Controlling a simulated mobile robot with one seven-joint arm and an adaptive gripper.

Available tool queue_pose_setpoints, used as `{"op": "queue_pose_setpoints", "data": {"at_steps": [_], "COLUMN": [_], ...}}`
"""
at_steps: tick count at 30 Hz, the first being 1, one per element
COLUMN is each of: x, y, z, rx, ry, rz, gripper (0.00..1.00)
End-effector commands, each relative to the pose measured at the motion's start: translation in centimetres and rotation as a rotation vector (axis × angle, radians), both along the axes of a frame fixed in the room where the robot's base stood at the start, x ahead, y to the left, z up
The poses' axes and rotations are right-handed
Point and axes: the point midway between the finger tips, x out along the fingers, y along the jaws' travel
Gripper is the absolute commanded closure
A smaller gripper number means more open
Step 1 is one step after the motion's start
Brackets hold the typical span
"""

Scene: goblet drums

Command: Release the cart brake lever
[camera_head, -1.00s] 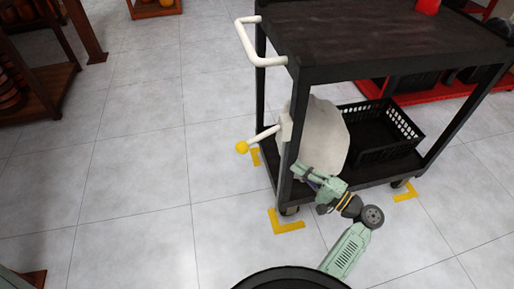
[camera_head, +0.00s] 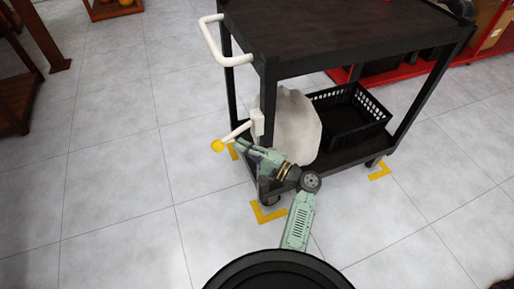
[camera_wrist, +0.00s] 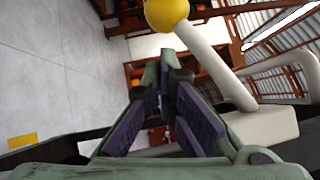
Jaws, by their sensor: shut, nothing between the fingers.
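The brake lever is a white rod (camera_head: 236,132) with a yellow ball knob (camera_head: 217,146), on a white mount at the near left post of the black cart (camera_head: 262,85). It slopes down and left from the mount. My gripper (camera_head: 238,144) is just below the rod, between knob and post; whether it touches cannot be told. In the wrist view, my gripper (camera_wrist: 168,74) has its fingertips together and empty. The yellow knob (camera_wrist: 167,12) lies beyond the tips at the top, and the white rod (camera_wrist: 212,55) runs down to the right of them.
A white sack (camera_head: 297,128) and a black basket (camera_head: 350,120) sit on the cart's lower shelf. A white push handle (camera_head: 213,45) sticks out above the lever. Yellow corner marks (camera_head: 268,214) lie by the wheels. The tiled floor (camera_head: 110,180) to the left is clear.

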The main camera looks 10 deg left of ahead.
Motion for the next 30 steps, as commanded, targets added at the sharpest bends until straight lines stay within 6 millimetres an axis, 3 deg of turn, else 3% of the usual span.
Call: {"op": "queue_pose_setpoints", "data": {"at_steps": [7, 30], "x": [-0.8, -1.2], "y": [1.6, 2.1], "z": [0.5, 0.9], "rx": [0.001, 0.053], "ry": [-0.001, 0.035], "rz": [-0.001, 0.0], "gripper": [1.0, 1.0]}}
